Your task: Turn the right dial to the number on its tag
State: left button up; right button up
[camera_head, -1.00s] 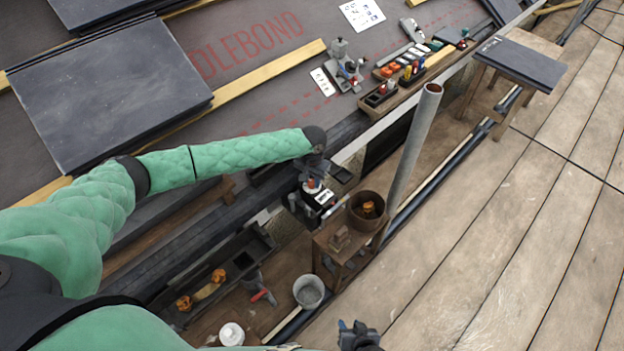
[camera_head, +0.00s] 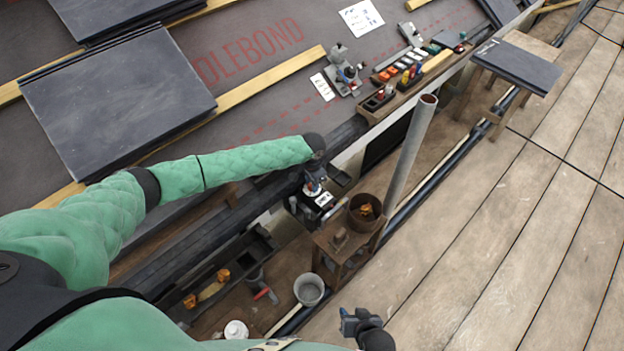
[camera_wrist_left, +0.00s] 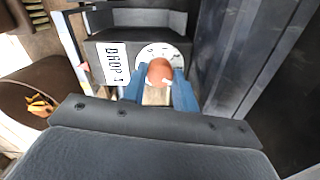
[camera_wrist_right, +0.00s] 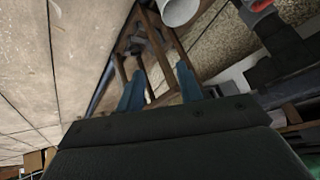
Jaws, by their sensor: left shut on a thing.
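A dial with a white marked face (camera_wrist_left: 147,52) and a reddish-brown knob (camera_wrist_left: 160,71) sits on a dark box, seen in the left wrist view. A white tag (camera_wrist_left: 113,63) beside it reads roughly "DROP 1". My left gripper (camera_head: 313,184) has its blue fingers on either side of the knob, shut on it, and partly hides the dial face. The tag also shows small in the head view (camera_head: 324,199). My right gripper (camera_wrist_right: 160,88) is open and empty, with its fingers apart, and is low at the bottom centre of the head view (camera_head: 352,322).
A wooden stand (camera_head: 337,262) carries a brown pot (camera_head: 365,213) beside the dial box. A grey pole (camera_head: 410,155) rises close by. A grey bucket (camera_head: 309,289) is below. Slates (camera_head: 115,95) lie on the roof. The plank floor at right is clear.

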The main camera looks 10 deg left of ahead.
pick_arm(q)
jog(key=m+p, duration=0.1)
jog(key=m, duration=0.1)
jog(key=shift+m, duration=0.4)
pick_arm(e)
notch_tip(320, 180, up, 7)
jog(key=shift+w+r+g, duration=0.15)
jog(key=shift+g, duration=0.25)
jog(key=shift+a, duration=0.1)
pick_arm(q)
jog(key=o, duration=0.7)
jog(key=shift+r, duration=3.9)
